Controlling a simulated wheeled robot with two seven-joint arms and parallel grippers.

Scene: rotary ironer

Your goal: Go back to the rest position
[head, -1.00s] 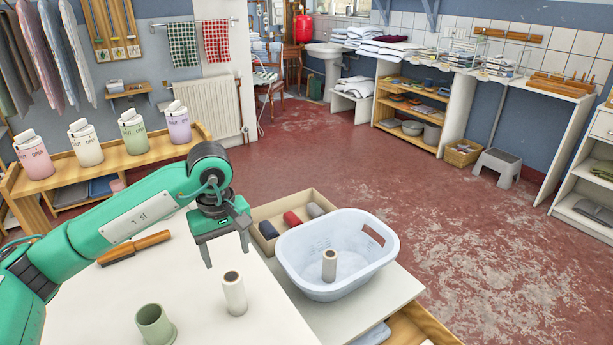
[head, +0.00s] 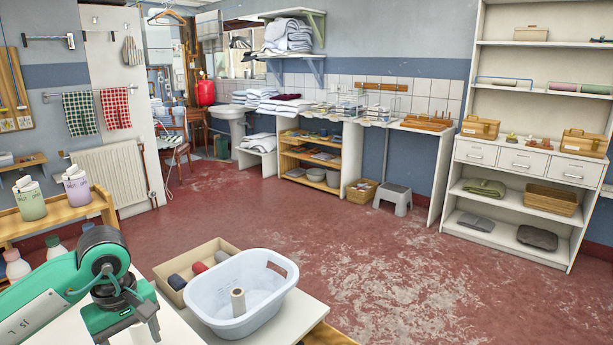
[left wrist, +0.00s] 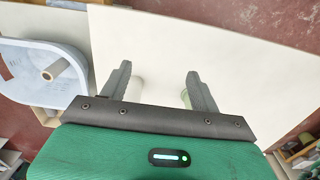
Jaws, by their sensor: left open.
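My left gripper (left wrist: 160,88) is open and empty above the white table (left wrist: 220,50), its two fingers apart in the left wrist view. In the head view my left gripper (head: 138,325) is at the lower left, with its fingertips cut off or hidden near the bottom edge. A pale roll and a green cup stand on the table, partly hidden behind the fingers in the left wrist view. My right gripper is in neither view.
Open red floor (head: 400,260) lies beyond.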

